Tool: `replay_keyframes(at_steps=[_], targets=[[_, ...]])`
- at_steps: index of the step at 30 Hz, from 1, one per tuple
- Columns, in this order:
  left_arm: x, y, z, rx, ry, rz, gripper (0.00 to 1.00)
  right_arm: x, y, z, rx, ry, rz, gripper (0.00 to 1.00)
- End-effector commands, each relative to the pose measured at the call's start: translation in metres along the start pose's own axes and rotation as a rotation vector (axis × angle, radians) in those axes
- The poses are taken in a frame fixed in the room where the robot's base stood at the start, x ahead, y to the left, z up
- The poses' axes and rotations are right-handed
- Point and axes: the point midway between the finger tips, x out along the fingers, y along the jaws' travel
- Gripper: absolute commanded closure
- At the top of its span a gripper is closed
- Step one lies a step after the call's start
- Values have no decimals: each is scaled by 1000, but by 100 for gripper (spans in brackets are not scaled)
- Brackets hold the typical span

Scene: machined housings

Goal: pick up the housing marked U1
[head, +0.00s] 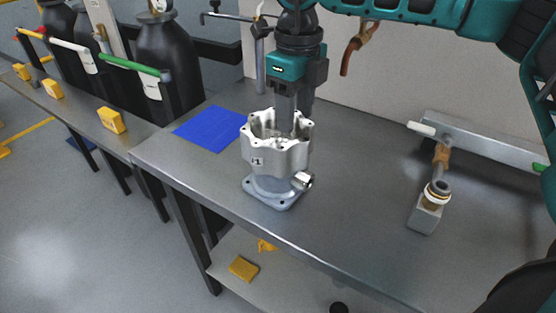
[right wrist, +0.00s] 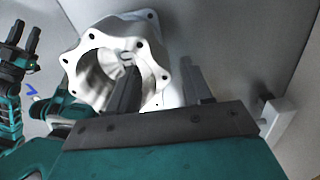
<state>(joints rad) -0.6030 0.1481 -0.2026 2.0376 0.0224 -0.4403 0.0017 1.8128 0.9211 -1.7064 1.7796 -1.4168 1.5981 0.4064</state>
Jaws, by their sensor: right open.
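A silver machined housing (head: 279,157) stands upright on the metal bench, with a scalloped open top, a square foot and a side port. Its front carries a small dark mark, too small to read surely. My right gripper (head: 293,112) is open and points down at the housing's rim. In the right wrist view, one finger overlaps the opening of the housing (right wrist: 153,32) and the other is outside its wall; contact cannot be told. My left gripper (right wrist: 23,38) shows at the left edge of the right wrist view, its fingers apart and empty.
A blue mat (head: 212,128) lies left of the housing. A grey block with a brass-coloured fitting (head: 427,212) stands to the right, near a wall-side rail (head: 490,145). Dark cylinders (head: 168,55) stand at the back left. The bench (head: 335,215) is clear between housing and block.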

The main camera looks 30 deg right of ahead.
Motion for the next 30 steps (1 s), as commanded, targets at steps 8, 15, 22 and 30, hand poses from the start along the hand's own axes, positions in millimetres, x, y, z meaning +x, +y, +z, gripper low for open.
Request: replay_keyframes(at_steps=[8,15,22,30], targets=[[2,0,0,1,0,1,57,16,0,0,1,-1,1,50],[2,0,0,2,1,1,57,16,0,0,1,-1,1,62],[2,-1,0,2,1,0,57,16,0,0,1,-1,1,84],[2,-1,0,2,1,0,57,16,0,0,1,-1,0,100]])
